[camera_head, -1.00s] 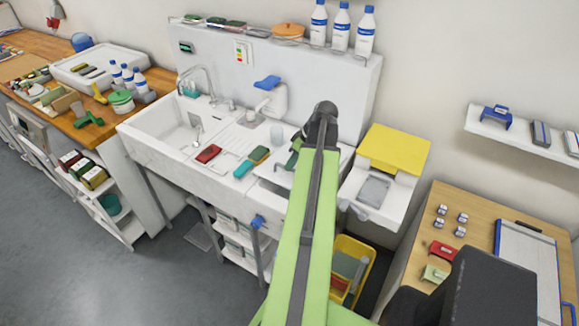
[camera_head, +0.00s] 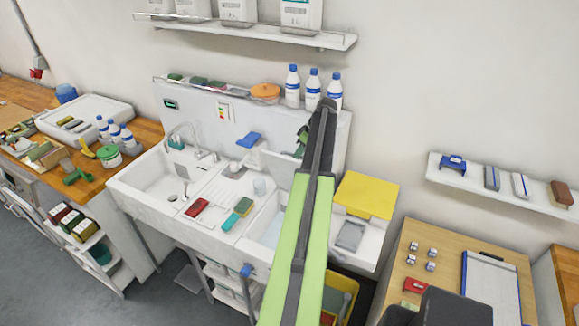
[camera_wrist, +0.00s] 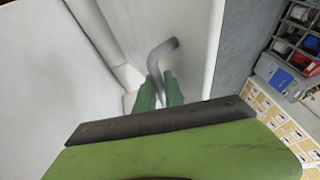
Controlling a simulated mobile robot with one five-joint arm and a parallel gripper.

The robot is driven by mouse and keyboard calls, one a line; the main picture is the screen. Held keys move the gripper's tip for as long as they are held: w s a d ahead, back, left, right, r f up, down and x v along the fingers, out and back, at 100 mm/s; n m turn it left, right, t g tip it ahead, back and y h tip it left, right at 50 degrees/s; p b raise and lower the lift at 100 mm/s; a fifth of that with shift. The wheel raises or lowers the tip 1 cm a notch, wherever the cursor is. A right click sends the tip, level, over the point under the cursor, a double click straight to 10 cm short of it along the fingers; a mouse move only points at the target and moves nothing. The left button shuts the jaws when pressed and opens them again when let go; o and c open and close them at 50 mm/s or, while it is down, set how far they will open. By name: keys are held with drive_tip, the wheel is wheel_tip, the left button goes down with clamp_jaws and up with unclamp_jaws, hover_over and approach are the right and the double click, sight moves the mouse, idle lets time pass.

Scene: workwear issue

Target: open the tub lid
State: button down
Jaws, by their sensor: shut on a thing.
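The tub (camera_head: 262,232) is the right-hand basin of the white sink unit, and part of its inside shows with a pale blue tint. Its white lid (camera_head: 279,166) is tilted steeply up at the back, partly hidden behind my arm. My gripper (camera_head: 301,147) is by the lid's upper part, mostly hidden by the arm in the head view. In the wrist view, its green fingers (camera_wrist: 163,90) are shut on the grey bent handle (camera_wrist: 158,58) of the white lid (camera_wrist: 193,28).
A yellow-lidded white bin (camera_head: 367,194) stands close to the right of the tub. White bottles (camera_head: 313,88) stand on the ledge behind my arm. A wall shelf (camera_head: 240,32) hangs above.

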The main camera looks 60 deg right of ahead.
drive_tip(key=d, duration=0.6)
drive_tip(key=shift+r, duration=0.25)
drive_tip(key=c, duration=1.8)
unclamp_jaws()
drive_tip(key=o, duration=0.3)
drive_tip(key=shift+w+d+f, duration=0.1)
drive_tip(key=shift+w, duration=0.05)
drive_tip(key=shift+o, duration=0.2)
drive_tip(key=shift+a, duration=0.2)
